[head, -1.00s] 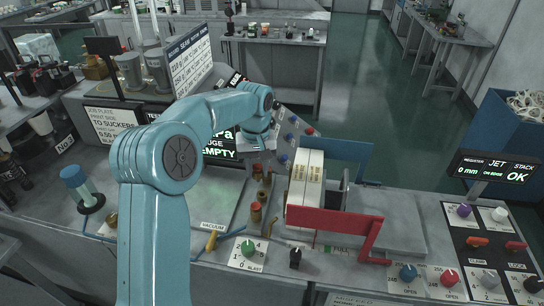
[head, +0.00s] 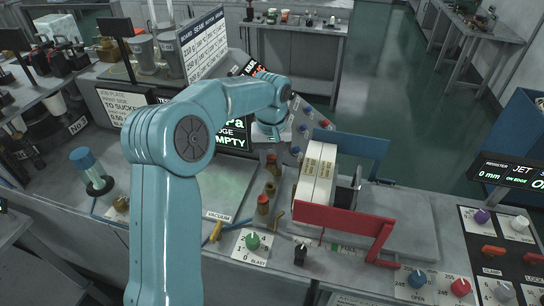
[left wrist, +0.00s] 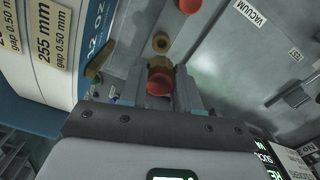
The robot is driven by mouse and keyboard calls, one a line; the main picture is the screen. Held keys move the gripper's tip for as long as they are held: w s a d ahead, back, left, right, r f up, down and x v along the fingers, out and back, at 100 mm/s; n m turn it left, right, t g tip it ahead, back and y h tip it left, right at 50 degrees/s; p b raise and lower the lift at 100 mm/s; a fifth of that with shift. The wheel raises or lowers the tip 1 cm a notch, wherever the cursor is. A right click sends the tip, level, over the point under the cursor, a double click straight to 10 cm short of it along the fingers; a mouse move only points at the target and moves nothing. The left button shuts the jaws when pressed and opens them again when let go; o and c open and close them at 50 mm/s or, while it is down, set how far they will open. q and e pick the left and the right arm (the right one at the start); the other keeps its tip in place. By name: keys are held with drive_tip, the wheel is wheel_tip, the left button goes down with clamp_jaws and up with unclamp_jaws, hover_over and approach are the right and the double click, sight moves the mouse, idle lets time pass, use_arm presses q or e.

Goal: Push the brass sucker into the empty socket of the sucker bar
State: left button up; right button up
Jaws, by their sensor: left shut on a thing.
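My left gripper (left wrist: 160,92) is shut on the brass sucker (left wrist: 160,66), a brass body with a red cup that faces the wrist camera. In the head view this sucker (head: 272,163) shows just below my left gripper (head: 271,138), whose fingers are mostly hidden by its own arm. An open brass ring, the empty socket (left wrist: 161,42), lies just beyond the sucker in the left wrist view; it also shows in the head view (head: 269,187). Another red-cupped sucker (head: 263,203) stands nearer the front of the bar. I cannot tell whether the held sucker touches the socket.
A stack of cream blanks (head: 318,172) stands close right of the suckers, between a blue plate (head: 361,152) and a red bracket (head: 335,220). A bare metal plate (head: 222,188) lies left. Knobs, including a green one (head: 252,241), line the front.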

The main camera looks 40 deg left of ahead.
sight(271, 172)
use_arm(q)
drive_tip(key=shift+s+f+b, duration=0.1)
drive_tip(key=shift+f+b, duration=0.2)
drive_tip(key=shift+f, duration=0.35)
drive_tip(key=f+b, duration=0.2)
drive_tip(key=f, duration=0.1)
drive_tip(key=shift+a, duration=0.3)
drive_tip(key=shift+d+f, duration=0.15)
drive_tip(key=shift+d, duration=0.15)
drive_tip(key=shift+a, duration=0.25)
drive_tip(key=shift+d, duration=0.2)
drive_tip(key=shift+a, duration=0.2)
drive_tip(key=shift+d, duration=0.1)
